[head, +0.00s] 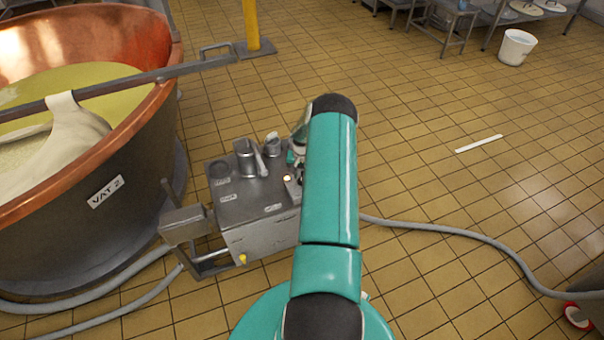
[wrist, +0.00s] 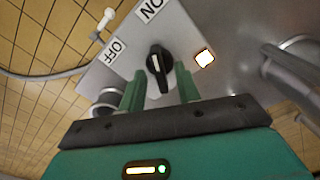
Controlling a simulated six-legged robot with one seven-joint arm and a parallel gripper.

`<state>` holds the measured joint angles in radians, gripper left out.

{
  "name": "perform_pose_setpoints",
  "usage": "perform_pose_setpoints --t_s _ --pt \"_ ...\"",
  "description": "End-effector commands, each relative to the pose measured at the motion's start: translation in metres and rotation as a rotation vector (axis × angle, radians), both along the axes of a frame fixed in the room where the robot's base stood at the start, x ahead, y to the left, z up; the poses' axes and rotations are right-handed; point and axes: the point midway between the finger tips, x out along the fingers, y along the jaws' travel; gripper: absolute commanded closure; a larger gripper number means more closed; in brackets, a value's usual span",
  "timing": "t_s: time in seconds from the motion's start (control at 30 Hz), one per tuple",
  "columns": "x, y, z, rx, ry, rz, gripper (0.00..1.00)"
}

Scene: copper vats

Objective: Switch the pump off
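The pump is a grey metal unit (head: 265,238) on the floor beside the vat. In the wrist view its switch is a black knob (wrist: 159,66) on a pale plate, with an ON label (wrist: 150,9) above and an OFF label (wrist: 115,51) to the left. The knob's long axis runs nearly upright, its upper end roughly towards ON. A square lamp (wrist: 205,58) right of the knob is lit. My gripper (wrist: 160,82) is open, its green fingers on either side of the knob's lower part; contact cannot be told. In the head view my arm hides the knob.
A copper vat (head: 130,185) labelled VAT 2 stands left of the pump. A grey hose (head: 450,229) runs right across the tiles, with more hoses at lower left. A white bucket (head: 516,46) stands at the back right. The floor right of my arm is mostly clear.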

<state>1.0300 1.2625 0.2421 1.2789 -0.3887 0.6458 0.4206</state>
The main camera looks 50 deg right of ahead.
Motion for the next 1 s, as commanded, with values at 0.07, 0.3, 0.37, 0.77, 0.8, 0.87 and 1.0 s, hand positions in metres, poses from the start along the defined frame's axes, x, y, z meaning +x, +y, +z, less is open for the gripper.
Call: perform_pose_setpoints --t_s 0.07,0.3,0.37,0.77,0.8,0.87,1.0 --pt "0.0000 -0.0001 0.0002 0.000 0.000 0.000 0.67" --pt "-0.0001 0.0000 0.0004 0.000 0.000 0.000 1.00" --pt "-0.0001 0.0000 0.0004 0.000 0.000 0.000 1.00" --pt "-0.0001 -0.0002 0.0007 -0.001 0.001 0.072 1.00" --pt "-0.0001 -0.0003 0.0007 -0.001 0.001 0.093 1.00" --pt "-0.0001 -0.0003 0.0007 -0.001 0.001 0.127 1.00" --pt "0.0000 -0.0002 0.0008 -0.001 0.001 0.230 1.00"
